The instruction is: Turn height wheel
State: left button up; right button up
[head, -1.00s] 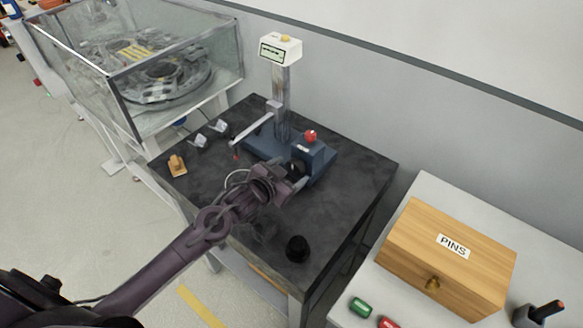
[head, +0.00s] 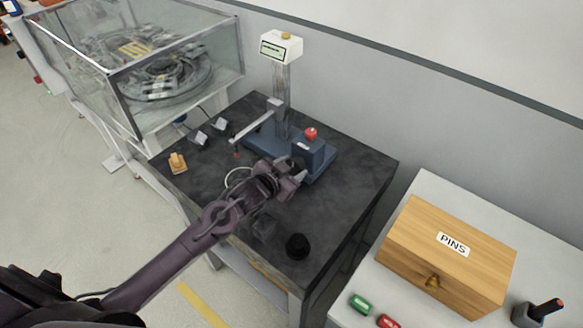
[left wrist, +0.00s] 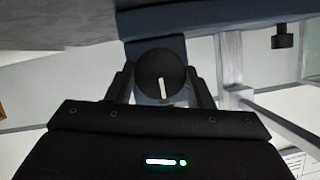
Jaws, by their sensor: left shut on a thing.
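The height gauge stands on the dark table, with a blue base (head: 318,153), a grey upright column (head: 283,95) and a white display head (head: 281,48). A thin arm (head: 252,126) reaches left from the column. The black round height wheel with a white mark (left wrist: 161,76) faces the left wrist camera. My left gripper (head: 296,168) is at the front of the blue base, its two fingers on either side of the wheel and shut on it. In the head view the gripper mostly hides the wheel. My right gripper is not in view.
A red knob (head: 311,134) tops the base. Small grey blocks (head: 199,138), a wooden piece (head: 177,163) and a black knob (head: 297,246) stand on the table. A glass case (head: 180,75) is behind left. A wooden PINS box (head: 400,235) sits at right.

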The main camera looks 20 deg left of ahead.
pick_arm(q)
jog(key=m+y+b, duration=0.1)
jog(key=m, duration=0.1)
jog(key=m+t+y+b, duration=0.1)
jog(key=shift+d+f+m, duration=0.15)
jog(key=shift+m, duration=0.25)
jog(key=m+t+y, duration=0.1)
jog(key=m, duration=0.2)
jog(key=shift+s+t+b, duration=0.1)
jog(key=shift+t+b, duration=0.2)
dwell(0.5)
jog(key=o, duration=1)
jog(key=shift+d, duration=0.1)
jog(key=shift+c, duration=0.2)
